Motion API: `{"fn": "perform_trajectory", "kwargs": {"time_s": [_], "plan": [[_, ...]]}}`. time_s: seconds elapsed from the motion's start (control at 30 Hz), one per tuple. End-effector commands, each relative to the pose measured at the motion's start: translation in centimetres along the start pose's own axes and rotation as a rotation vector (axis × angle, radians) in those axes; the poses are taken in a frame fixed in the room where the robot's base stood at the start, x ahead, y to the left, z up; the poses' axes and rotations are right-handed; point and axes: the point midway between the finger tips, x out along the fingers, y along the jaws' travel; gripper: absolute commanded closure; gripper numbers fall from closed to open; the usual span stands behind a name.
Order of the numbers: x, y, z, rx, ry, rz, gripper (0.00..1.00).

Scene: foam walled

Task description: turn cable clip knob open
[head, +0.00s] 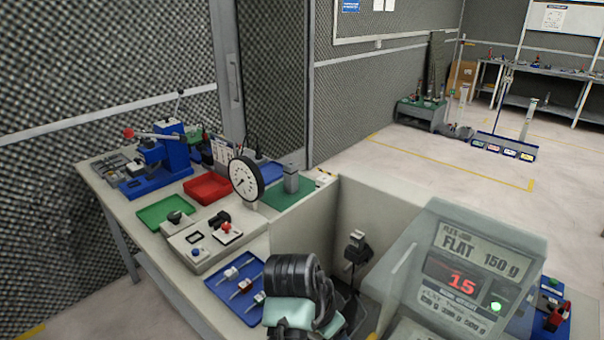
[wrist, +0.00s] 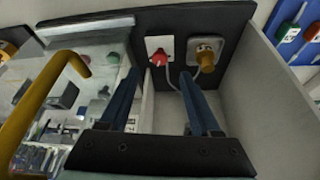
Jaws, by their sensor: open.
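In the wrist view, a red knob (wrist: 160,59) sits on a white plate on a dark panel (wrist: 143,24). A brass-coloured knob (wrist: 206,61) sits on a grey plate to its right. A thin grey cable (wrist: 177,84) loops between them. I cannot tell for sure which knob belongs to the cable clip. My gripper (wrist: 160,74) is open, its two blue fingers pointing toward the panel. The red knob shows between the fingertips; the brass knob is beyond and right of the right fingertip. Nothing is between the jaws. In the head view my arm hides the fingers.
A yellow bar (wrist: 35,98) and a clear panel stand close on the left in the wrist view. A pale wall (wrist: 275,85) rises on the right. In the head view, a scale display (head: 463,262) stands right of my arm, and a blue tray (head: 222,293) lies left.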

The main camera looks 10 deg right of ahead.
Motion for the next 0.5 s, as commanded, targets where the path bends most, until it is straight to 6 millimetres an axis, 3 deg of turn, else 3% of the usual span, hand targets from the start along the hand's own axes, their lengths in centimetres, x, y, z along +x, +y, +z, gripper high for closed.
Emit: {"fn": "perform_trajectory", "kwargs": {"time_s": [0.4, 0.5], "plan": [[8.5, 0.0, 0.1, 0.009, -0.001, 0.004, 0.36], [8.7, -0.4, 0.2, 0.139, 0.002, 0.051, 0.36]]}}
